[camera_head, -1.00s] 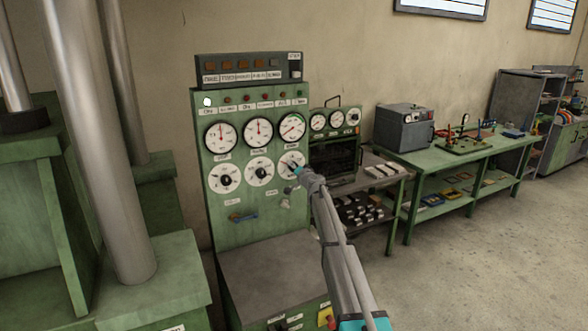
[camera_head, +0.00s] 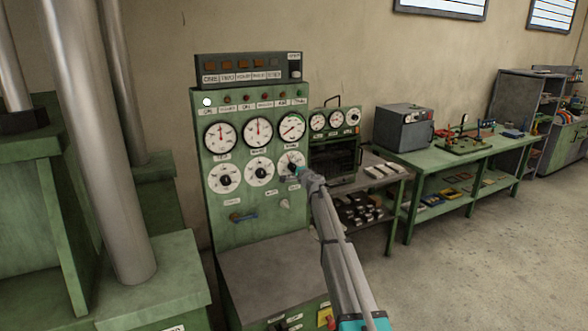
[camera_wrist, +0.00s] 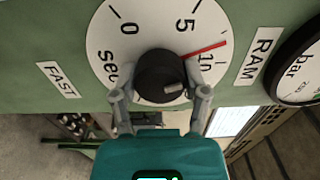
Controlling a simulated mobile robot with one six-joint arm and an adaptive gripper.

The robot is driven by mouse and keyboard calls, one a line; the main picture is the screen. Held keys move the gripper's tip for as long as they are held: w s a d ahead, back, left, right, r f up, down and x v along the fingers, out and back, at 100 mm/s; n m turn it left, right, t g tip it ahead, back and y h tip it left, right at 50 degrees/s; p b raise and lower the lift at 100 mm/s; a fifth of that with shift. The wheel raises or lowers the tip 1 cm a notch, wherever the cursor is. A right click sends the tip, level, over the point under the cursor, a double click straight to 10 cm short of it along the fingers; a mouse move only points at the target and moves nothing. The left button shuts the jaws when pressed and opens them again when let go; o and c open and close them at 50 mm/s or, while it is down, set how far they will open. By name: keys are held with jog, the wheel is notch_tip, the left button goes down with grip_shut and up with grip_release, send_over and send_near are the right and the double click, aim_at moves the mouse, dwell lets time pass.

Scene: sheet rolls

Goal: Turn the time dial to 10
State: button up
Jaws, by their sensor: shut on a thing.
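The time dial (camera_head: 287,156) is a white round dial at the right end of the lower row on the green panel. In the wrist view its white face (camera_wrist: 106,48) shows the marks 0, 5 and 10 and part of "sec". Its black centre knob (camera_wrist: 158,70) has a small grey mark at its lower right. A red needle points between 5 and 10, closer to 10. My gripper (camera_wrist: 160,96) has a finger on each side of the knob and is shut on it. In the head view my gripper (camera_head: 296,168) partly covers the dial.
Two similar white dials (camera_head: 260,171) are left of it, with three gauges (camera_head: 258,132) above. A grey ledge (camera_head: 270,262) juts out below the panel. A smaller instrument box (camera_head: 335,150) stands close on the right. The floor at right is open.

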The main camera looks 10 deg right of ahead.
jog(key=shift+m, duration=2)
jog(key=o, duration=1.1)
jog(key=shift+o, duration=0.2)
jog(key=v, duration=1.2)
